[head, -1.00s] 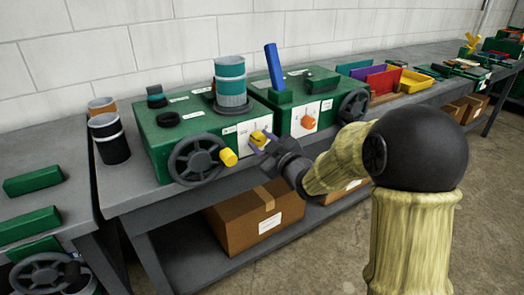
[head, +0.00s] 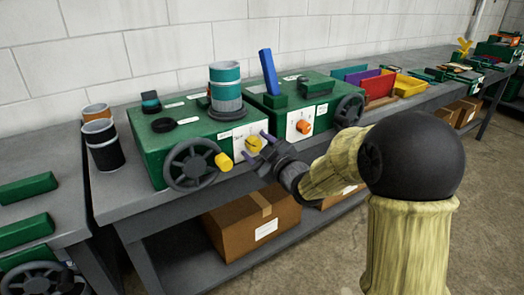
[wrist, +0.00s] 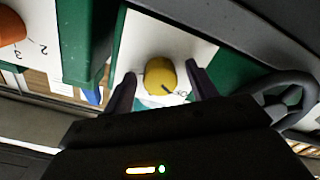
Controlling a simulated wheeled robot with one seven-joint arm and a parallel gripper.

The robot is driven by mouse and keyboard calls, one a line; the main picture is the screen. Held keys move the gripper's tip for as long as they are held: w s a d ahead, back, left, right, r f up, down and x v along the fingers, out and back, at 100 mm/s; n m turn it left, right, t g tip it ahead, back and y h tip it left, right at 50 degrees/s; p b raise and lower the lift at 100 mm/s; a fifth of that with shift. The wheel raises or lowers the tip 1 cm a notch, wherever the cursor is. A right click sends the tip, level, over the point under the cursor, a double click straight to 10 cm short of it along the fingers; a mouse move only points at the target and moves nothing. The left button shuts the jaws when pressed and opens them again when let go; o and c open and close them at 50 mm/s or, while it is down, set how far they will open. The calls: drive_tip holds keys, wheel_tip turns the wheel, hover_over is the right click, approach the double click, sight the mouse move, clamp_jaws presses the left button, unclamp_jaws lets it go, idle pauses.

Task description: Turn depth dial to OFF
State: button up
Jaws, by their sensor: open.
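A yellow round dial (head: 253,144) sits on a white plate on the front of the left green machine (head: 185,126). In the wrist view the dial (wrist: 160,76) lies between the fingers of my gripper (wrist: 161,84), with a gap on each side. Its dark pointer line slants to the lower right, toward partly readable, upside-down lettering that looks like OFF. In the head view my gripper (head: 257,149) is open and empty just in front of the dial. An orange dial (head: 303,127) is on the right green machine; it also shows in the wrist view (wrist: 10,27) beside numerals.
A dark handwheel (head: 190,165) and a yellow knob (head: 223,161) are left of the yellow dial. Another handwheel (head: 349,110) is on the right machine. Cups (head: 103,145) stand at the bench's left end. Cardboard boxes (head: 252,224) are on the shelf below.

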drive_tip(key=v, duration=1.7)
drive_tip(key=shift+s+b, duration=0.2)
drive_tip(key=shift+b, duration=0.1)
drive_tip(key=shift+d, duration=0.15)
drive_tip(key=d+f+m+g+h, duration=0.4)
drive_tip(key=d+f+m+h, duration=0.35)
drive_tip(key=f+h, duration=0.2)
drive_tip(key=s+f+m+g, duration=0.6)
drive_tip(key=s+f+g, duration=0.2)
drive_tip(key=s, duration=0.5)
drive_tip(key=w+p+v, duration=0.3)
drive_tip(key=p+v, duration=1)
drive_tip(key=p, duration=0.1)
drive_tip(key=w+a+r+p+v, duration=0.1)
drive_tip(key=w+p+v, duration=0.2)
drive_tip(key=p+v, duration=1)
drive_tip(key=shift+a+r+h+p, duration=0.25)
drive_tip(key=shift+r+h+p, duration=0.15)
drive_tip(key=shift+r, duration=0.2)
